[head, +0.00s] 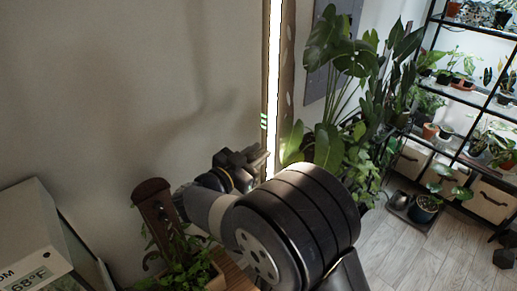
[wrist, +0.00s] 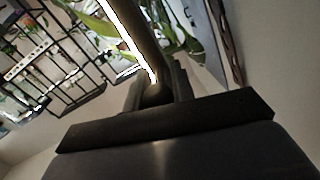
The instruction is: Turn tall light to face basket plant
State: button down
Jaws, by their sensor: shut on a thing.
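The tall light (head: 274,80) is an upright pole with a bright white strip, left of the large leafy plant in the head view. Its lit strip shows toward the head camera, with a darker edge on its left. My gripper (head: 262,162) is shut on the pole below small green marks. In the wrist view, the light (wrist: 128,35) runs down between the fingers of my gripper (wrist: 156,90). A large broad-leaved plant (head: 330,150) stands just right of the light; its container is hidden behind my arm. I cannot tell whether it is the basket plant.
A smaller plant (head: 180,265) sits in a wooden planter at lower left, near a brown upright piece (head: 157,210). A white box with a temperature display (head: 35,270) is at far left. Black plant shelves (head: 425,60) stand right. Wooden floor (head: 400,255) is open at lower right.

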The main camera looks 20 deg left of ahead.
jog(key=shift+w+a+r+m+g+h, duration=0.1)
jog(key=shift+a+m+g+h, duration=0.1)
jog(key=shift+m+h, duration=0.25)
jog(key=shift+a+m+g+h, duration=0.1)
jog(key=shift+m+g+h, duration=0.1)
jog(key=shift+m+h, duration=0.25)
jog(key=shift+h, duration=0.4)
jog(key=c, duration=1.2)
grip_release()
jog(key=shift+c, duration=0.2)
jog(key=b+v, duration=0.2)
jog(key=v, duration=0.8)
jog(key=shift+s+b, duration=0.35)
jog(key=shift+w+r, duration=0.1)
jog(key=shift+w, duration=0.05)
